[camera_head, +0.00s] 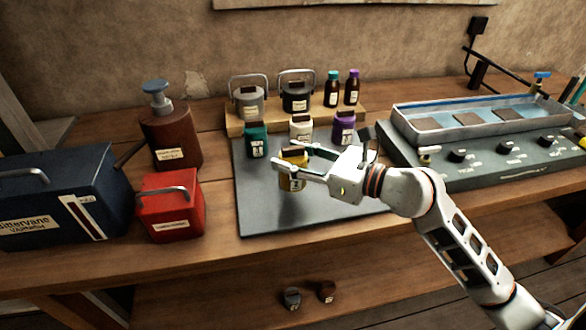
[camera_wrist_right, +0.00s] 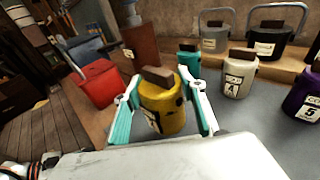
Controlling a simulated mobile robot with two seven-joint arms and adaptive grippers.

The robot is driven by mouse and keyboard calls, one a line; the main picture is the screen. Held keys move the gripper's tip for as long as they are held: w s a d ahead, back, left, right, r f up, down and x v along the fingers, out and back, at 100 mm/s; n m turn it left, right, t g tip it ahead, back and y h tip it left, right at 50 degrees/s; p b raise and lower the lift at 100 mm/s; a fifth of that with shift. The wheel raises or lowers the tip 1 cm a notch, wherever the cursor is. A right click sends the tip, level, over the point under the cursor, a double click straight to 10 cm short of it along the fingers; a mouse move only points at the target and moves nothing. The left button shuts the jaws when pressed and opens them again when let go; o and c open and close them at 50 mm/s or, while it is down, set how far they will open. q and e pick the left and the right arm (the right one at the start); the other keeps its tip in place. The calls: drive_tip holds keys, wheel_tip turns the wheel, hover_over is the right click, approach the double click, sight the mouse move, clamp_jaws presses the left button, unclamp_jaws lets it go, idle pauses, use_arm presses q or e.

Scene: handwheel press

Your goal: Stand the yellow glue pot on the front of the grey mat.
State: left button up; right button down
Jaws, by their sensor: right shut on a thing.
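The yellow glue pot (camera_head: 293,183) has a dark brown stopper and a white label. My right gripper (camera_head: 285,169) has its fingers on both sides of the pot and is shut on it. The pot is upright over the middle of the grey mat (camera_head: 275,217); whether its base touches the mat I cannot tell. In the right wrist view the yellow pot (camera_wrist_right: 162,108) sits between the two teal-and-white fingers. My left gripper is not in view.
Teal (camera_head: 257,142), white (camera_head: 301,129) and purple (camera_head: 344,127) pots stand at the mat's back. Behind them is a wooden riser (camera_head: 236,127) with pots and bottles. A red box (camera_head: 170,212) is left, a control panel (camera_head: 470,160) right. The mat's front is clear.

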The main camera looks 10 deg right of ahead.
wheel_tip(320, 180, down, 3)
drive_tip(key=shift+b, duration=0.3)
drive_tip(key=shift+f, duration=0.15)
drive_tip(key=c, duration=1.2)
unclamp_jaws()
drive_tip(key=shift+f, duration=0.15)
drive_tip(key=shift+c, duration=0.2)
